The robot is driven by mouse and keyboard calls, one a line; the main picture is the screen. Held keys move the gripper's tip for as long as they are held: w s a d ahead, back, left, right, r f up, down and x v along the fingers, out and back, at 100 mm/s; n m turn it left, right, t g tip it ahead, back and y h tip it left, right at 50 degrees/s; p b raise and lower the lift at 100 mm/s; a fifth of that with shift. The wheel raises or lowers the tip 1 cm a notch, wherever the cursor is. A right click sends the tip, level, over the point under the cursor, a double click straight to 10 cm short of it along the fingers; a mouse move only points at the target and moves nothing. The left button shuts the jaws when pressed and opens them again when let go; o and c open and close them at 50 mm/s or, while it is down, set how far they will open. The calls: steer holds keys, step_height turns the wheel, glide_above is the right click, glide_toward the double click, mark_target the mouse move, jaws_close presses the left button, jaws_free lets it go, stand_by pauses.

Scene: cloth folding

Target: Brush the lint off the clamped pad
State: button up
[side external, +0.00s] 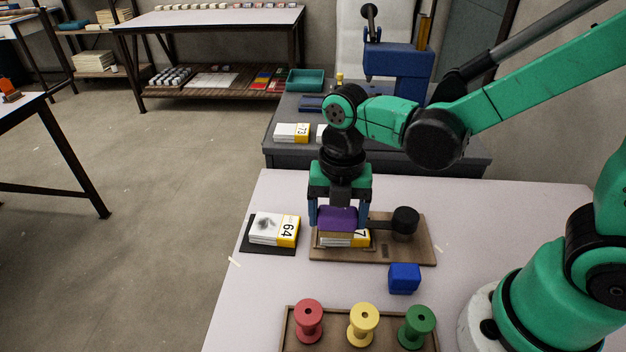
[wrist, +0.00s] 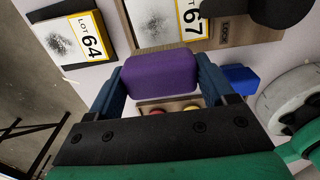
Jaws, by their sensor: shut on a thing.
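My gripper (side external: 339,220) is shut on a purple brush (side external: 338,214), one blue finger on each side of it. In the wrist view the purple brush (wrist: 160,74) shows a tan bristle edge. The pad marked LOT 67 (side external: 345,242) lies on a brown wooden board (side external: 415,252), beside a black clamp (side external: 404,220). The brush is over this pad and hides much of it; I cannot tell whether the bristles touch it. In the wrist view, dark grey specks of lint show on the white face of the LOT 67 pad (wrist: 157,16).
A speckled pad marked LOT 64 (side external: 272,229) sits on a dark mat to the left. A blue block (side external: 404,279) stands in front of the board. A tray (side external: 287,335) holds red, yellow and green spools. The table's left edge is close to the LOT 64 pad.

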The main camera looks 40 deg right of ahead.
steer(key=shift+w+d+f, duration=0.1)
steer(key=shift+f, duration=0.8)
steer(key=shift+w+d, duration=0.8)
steer(key=shift+w, duration=0.05)
steer(key=shift+c, duration=0.6)
steer(key=shift+w+d+f, duration=0.15)
steer(key=shift+w+d, duration=0.1)
steer(key=shift+w, duration=0.1)
steer(key=shift+w+d, duration=0.75)
steer(key=shift+w, duration=0.05)
steer(key=shift+s+a, duration=1.9)
steer(key=shift+s, duration=0.2)
steer(key=shift+w, duration=0.25)
steer(key=shift+w+d, duration=1.9)
steer(key=shift+w, duration=0.1)
steer(key=shift+s+a, duration=1.8)
steer(key=shift+s, duration=0.15)
steer(key=shift+s+a+r, duration=0.1)
steer(key=shift+s+r, duration=0.05)
steer(key=shift+r, duration=0.7)
steer(key=shift+s+a+r, duration=0.1)
steer(key=shift+r, duration=3.2)
